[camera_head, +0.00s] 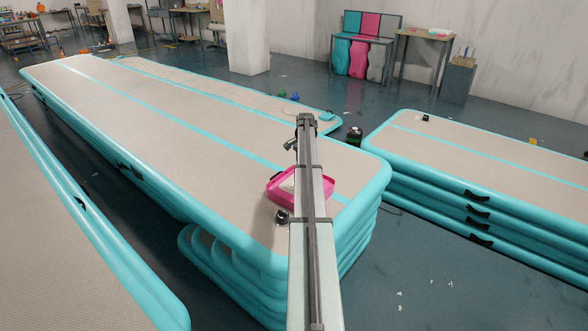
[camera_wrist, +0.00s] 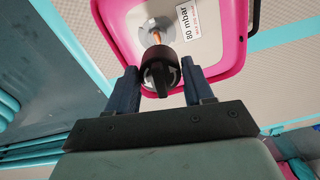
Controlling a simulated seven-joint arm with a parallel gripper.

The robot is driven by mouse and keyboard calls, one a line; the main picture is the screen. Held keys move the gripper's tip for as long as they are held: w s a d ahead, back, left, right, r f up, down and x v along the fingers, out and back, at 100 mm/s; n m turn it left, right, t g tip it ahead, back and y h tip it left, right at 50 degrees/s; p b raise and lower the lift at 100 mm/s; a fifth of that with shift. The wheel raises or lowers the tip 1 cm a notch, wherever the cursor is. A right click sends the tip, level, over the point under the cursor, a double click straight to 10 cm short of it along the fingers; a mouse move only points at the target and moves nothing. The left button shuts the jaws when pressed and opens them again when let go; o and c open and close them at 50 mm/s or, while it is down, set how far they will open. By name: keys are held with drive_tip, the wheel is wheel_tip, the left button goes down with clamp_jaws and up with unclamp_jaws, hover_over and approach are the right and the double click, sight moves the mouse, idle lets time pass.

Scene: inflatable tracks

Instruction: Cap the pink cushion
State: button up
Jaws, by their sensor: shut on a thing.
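The pink cushion (camera_head: 275,200) lies on the near end of the long beige and teal track, partly hidden behind my arm in the head view. In the wrist view the cushion (camera_wrist: 236,58) has a pink rim, a beige middle and a label reading 80 mbar. A pale round valve with an orange-brown stem (camera_wrist: 156,38) shows on it. My gripper (camera_wrist: 160,66) is shut on a black ridged cap (camera_wrist: 158,77), between its two blue-grey fingers. The cap overlaps the lower part of the valve in the picture. I cannot tell whether they touch.
The long track (camera_head: 190,115) has clear beige surface around the cushion. A stack of tracks (camera_head: 490,165) stands to the right, with floor between. A dark object (camera_head: 354,133) stands beyond the track.

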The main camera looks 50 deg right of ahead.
drive_tip(key=shift+s+a+n, duration=0.1)
drive_tip(key=shift+a+n, duration=0.05)
drive_tip(key=shift+n, duration=0.85)
drive_tip(key=shift+f, duration=0.2)
drive_tip(key=shift+f, duration=2.75)
drive_tip(key=shift+f, duration=2.05)
drive_tip(key=n, duration=0.4)
drive_tip(key=shift+n, duration=0.6)
